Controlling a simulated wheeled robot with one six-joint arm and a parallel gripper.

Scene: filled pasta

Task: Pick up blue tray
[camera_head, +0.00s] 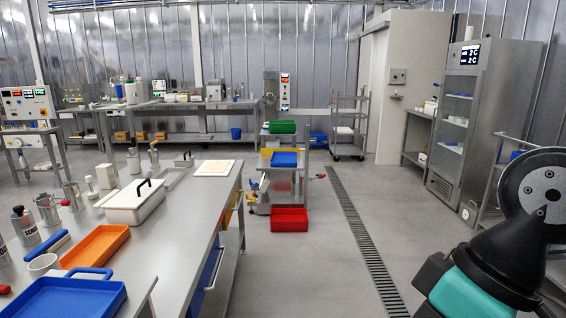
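A blue tray (65,300) lies at the near left end of the steel table, cut off by the bottom edge of the picture. It looks empty. Another blue tray or bin (285,159) sits on the trolley in the middle of the room, below a green bin and above a red one. Part of my arm shows at the lower right, far from both. My gripper's fingers are not in view.
The steel table (190,215) carries an orange tray (96,246), a white lidded container (135,207), a white cup and several metal canisters. A red bin (289,220) is low by the trolley. The floor (310,265) right of the table is clear, with a long drain grate.

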